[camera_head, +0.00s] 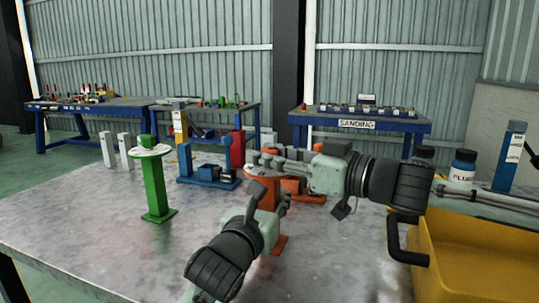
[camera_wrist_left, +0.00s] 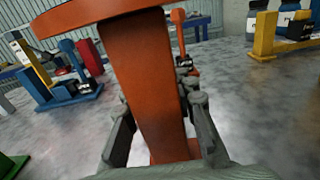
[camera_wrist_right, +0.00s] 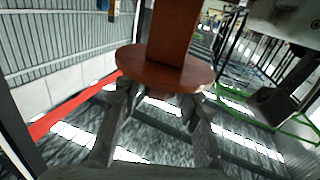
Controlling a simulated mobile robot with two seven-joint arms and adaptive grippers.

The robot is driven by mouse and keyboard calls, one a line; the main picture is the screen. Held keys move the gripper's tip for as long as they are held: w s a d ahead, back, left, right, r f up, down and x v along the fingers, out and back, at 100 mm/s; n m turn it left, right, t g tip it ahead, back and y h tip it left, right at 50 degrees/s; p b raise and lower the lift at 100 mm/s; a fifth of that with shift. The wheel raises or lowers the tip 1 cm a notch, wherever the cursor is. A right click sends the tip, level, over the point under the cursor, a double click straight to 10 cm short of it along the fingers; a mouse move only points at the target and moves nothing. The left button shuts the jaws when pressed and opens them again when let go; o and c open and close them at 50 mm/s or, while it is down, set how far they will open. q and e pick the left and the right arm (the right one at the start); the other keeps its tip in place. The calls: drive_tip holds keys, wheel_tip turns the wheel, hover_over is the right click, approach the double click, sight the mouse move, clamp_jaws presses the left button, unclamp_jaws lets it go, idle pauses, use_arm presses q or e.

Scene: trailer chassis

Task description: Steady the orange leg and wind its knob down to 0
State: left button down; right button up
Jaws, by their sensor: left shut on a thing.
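The orange leg (camera_head: 277,244) stands upright on the metal table, partly hidden behind my arms. My left gripper (camera_head: 270,192) is shut on its post, which fills the middle of the left wrist view (camera_wrist_left: 145,80) with a finger on each side. The leg's round orange disc (camera_wrist_right: 165,72) shows in the right wrist view, which sees it upside down. My right gripper (camera_wrist_right: 160,98) has its fingers apart at the disc's knob side, one on either side of a small orange-brown part that looks like the knob. Its scale reading is not visible.
A green leg (camera_head: 153,185) stands at the left. A blue fixture (camera_head: 208,174) and a red block (camera_head: 237,149) are behind. A yellow bin (camera_head: 470,265) is at the right, near a flux bottle (camera_head: 462,168) and a blue post (camera_head: 510,157). The front table is clear.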

clamp_jaws()
drive_tip(key=shift+a+n+g+y, duration=0.1)
drive_tip(key=shift+n+g+y, duration=0.2)
drive_tip(key=shift+n+g, duration=0.15)
drive_tip(key=n+g+y, duration=0.1)
drive_tip(key=n+g, duration=0.1)
drive_tip(key=shift+w+r+g, duration=0.1)
drive_tip(key=shift+g, duration=0.25)
drive_tip(key=n+g+y, duration=0.1)
drive_tip(key=g, duration=0.1)
drive_tip(key=n+g, duration=0.2)
drive_tip(key=g, duration=0.1)
drive_tip(key=shift+y, duration=0.4)
drive_tip(key=n+g, duration=0.2)
drive_tip(key=g, duration=0.1)
drive_tip(key=n+g, duration=0.2)
drive_tip(key=g, duration=0.1)
drive_tip(key=shift+g+h, duration=0.3)
use_arm(q)
drive_tip(key=shift+f, duration=0.1)
use_arm(e)
drive_tip(key=shift+r+n+g+h, duration=0.1)
drive_tip(key=shift+n+g+h, duration=0.3)
drive_tip(key=shift+n+g, duration=0.7)
drive_tip(key=shift+g, duration=0.4)
use_arm(q)
drive_tip(key=shift+f, duration=0.1)
